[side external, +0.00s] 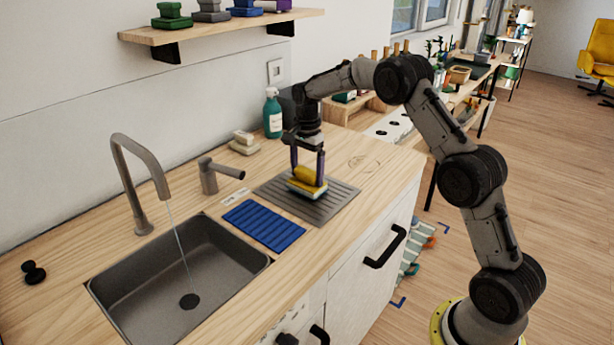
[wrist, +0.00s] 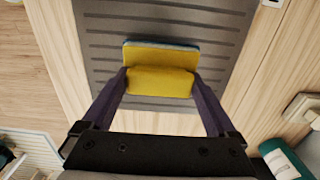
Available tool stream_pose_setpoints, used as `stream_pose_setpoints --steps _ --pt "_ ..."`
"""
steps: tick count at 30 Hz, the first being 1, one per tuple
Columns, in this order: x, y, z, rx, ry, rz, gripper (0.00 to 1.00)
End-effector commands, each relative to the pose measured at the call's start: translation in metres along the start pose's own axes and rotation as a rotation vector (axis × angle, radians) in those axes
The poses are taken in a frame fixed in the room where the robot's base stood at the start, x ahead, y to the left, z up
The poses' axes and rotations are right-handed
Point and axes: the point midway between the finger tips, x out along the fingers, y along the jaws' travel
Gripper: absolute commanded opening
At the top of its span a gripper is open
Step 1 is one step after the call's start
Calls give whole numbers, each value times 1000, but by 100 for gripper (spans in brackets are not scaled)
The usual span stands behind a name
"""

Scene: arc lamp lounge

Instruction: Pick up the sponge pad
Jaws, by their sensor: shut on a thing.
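The sponge pad (wrist: 160,55) is yellow with a thin blue-grey layer along its far edge in the wrist view. My gripper (wrist: 160,82) is shut on it, with one dark purple finger on each side of the yellow part. In the side external view the sponge pad (side external: 306,177) is between the fingertips of my gripper (side external: 307,174), which points down over the grey ribbed drainboard (side external: 337,204). A pale layer shows under the yellow there. I cannot tell whether the sponge pad touches the drainboard.
A blue ribbed mat (side external: 263,225) lies left of the drainboard, by the sink (side external: 140,290) with running water. The wooden counter (side external: 375,165) is mostly clear to the right.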

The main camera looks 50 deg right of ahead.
Motion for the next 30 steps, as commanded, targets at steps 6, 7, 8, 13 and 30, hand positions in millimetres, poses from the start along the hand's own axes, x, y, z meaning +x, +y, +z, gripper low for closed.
stream_pose_setpoints --steps 6,7,8,13,30 --pt "-31 1 0 0 2 -6 26" --pt "-35 6 2 0 2 -5 26" --pt "-42 11 3 0 2 -6 26" --pt "-82 43 12 0 2 -8 26" --pt "-122 130 39 -3 1 -2 26"
